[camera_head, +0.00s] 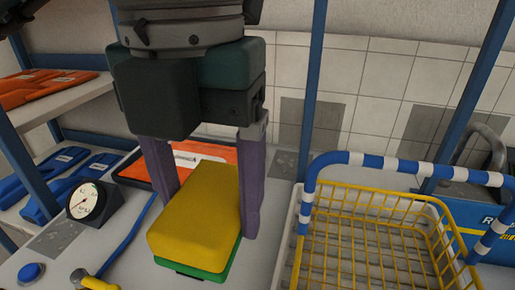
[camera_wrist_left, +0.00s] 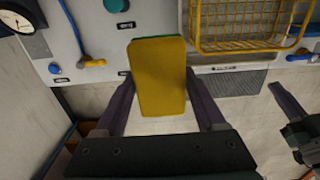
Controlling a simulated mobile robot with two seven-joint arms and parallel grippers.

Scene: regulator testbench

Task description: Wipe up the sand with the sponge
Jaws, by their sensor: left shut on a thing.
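The sponge (camera_head: 195,212) is a yellow block with a green layer under it, held tilted over the grey bench top. My left gripper (camera_head: 207,198) is shut on it, with one purple finger on each side. In the left wrist view the yellow face of the sponge (camera_wrist_left: 159,78) lies between the fingers. Part of my right gripper (camera_wrist_left: 287,106) shows at the right edge of that view, but its jaws cannot be read. I cannot make out any sand; the sponge and gripper hide part of the bench.
A yellow wire basket (camera_head: 375,235) with a blue-and-white striped handle stands right of the sponge. A pressure gauge (camera_head: 88,203), a blue button (camera_head: 31,272) and a yellow-handled fitting (camera_head: 92,281) are at left. An orange tray (camera_head: 215,152) lies behind. Blue posts frame the bench.

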